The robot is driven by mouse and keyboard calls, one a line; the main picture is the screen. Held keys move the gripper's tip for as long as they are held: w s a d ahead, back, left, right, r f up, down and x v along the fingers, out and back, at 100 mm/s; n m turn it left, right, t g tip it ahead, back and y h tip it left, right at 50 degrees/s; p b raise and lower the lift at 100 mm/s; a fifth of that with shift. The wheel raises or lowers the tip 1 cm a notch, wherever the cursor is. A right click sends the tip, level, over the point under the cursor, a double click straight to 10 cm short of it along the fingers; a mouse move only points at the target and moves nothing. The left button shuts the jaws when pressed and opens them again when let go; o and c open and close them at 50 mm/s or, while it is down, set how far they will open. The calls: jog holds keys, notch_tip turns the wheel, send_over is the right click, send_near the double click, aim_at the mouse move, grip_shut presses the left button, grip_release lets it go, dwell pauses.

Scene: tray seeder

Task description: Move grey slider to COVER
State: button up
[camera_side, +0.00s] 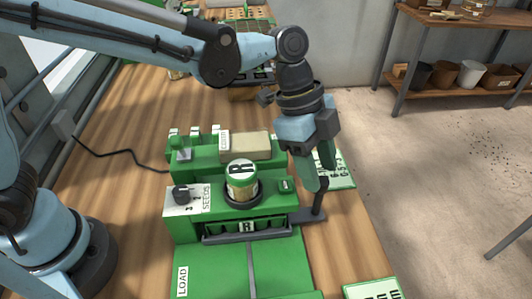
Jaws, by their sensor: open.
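The green seeder machine (182,228) stands on the wooden table. What looks like the grey slider (306,216) is a dark plate at its right front, with an upright black handle (319,203). My gripper (318,182) points down above the right end of the machine, with its green fingers at the top of this handle. The jaws are open; whether a finger touches the handle I cannot tell. The fingers hide part of the handle.
A jar (241,186) marked R stands in the machine's round holder. A knob (181,193) sits on the white SEEDS panel. A green board (215,272) marked LOAD lies in front. Printed cards (372,290) lie to the right. A shelf with pots stands behind right.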

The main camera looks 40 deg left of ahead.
jog(key=shift+x, duration=0.9)
grip_shut()
